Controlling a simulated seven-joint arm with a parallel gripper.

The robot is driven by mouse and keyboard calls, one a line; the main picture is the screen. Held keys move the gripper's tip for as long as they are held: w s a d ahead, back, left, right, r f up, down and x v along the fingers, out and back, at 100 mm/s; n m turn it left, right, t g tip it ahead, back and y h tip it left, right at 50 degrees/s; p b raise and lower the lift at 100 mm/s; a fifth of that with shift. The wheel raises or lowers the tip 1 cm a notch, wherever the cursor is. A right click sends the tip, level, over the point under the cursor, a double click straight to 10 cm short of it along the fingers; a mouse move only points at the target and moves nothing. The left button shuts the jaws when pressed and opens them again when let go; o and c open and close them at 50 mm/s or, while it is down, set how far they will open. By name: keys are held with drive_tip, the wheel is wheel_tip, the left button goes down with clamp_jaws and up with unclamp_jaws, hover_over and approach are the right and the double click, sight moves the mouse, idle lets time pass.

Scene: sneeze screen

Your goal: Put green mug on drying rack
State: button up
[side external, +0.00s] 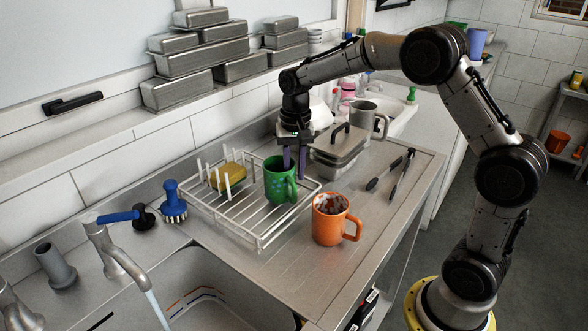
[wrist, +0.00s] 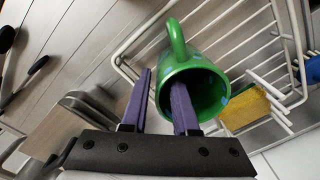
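The green mug (side external: 275,184) with light spots appears to stand upright on the right part of the white wire drying rack (side external: 242,236). In the wrist view the mug (wrist: 208,88) is seen from above, with its handle pointing up in the picture; rack wires (wrist: 262,47) lie beside and beyond it. The fingers are apart, with a visible gap between the outer finger and the wall.
A yellow sponge (side external: 228,177) sits on the rack's left side. An orange mug (side external: 328,225) stands on the counter in front. A lidded metal container (side external: 338,160) is close behind my gripper. Black-handled utensils (side external: 385,177) lie to the right. The sink is front left.

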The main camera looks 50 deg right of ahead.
drive_tip(key=shift+r, duration=0.1)
wheel_tip(320, 180, up, 12)
drive_tip(key=s+a+r+n+t, duration=0.1)
drive_tip(key=s+a+r+n, duration=0.1)
drive_tip(key=s, duration=0.4)
drive_tip(key=s+a+r+n+t, duration=0.2)
drive_tip(key=s, duration=0.5)
drive_tip(key=s+a+f+n, duration=0.1)
drive_tip(key=s+f, duration=0.1)
drive_tip(key=s, duration=0.2)
drive_tip(key=s+f+n+t, duration=0.1)
drive_tip(key=s+f+n, duration=0.1)
drive_tip(key=s, duration=0.3)
drive_tip(key=s+a+f+n+t, duration=0.1)
drive_tip(key=s+f+n, duration=0.1)
drive_tip(key=s, duration=0.2)
drive_tip(key=shift+s+a+f, duration=0.15)
drive_tip(key=shift+a+f, duration=0.15)
drive_tip(key=shift+f, duration=0.1)
drive_tip(key=shift+o, duration=0.4)
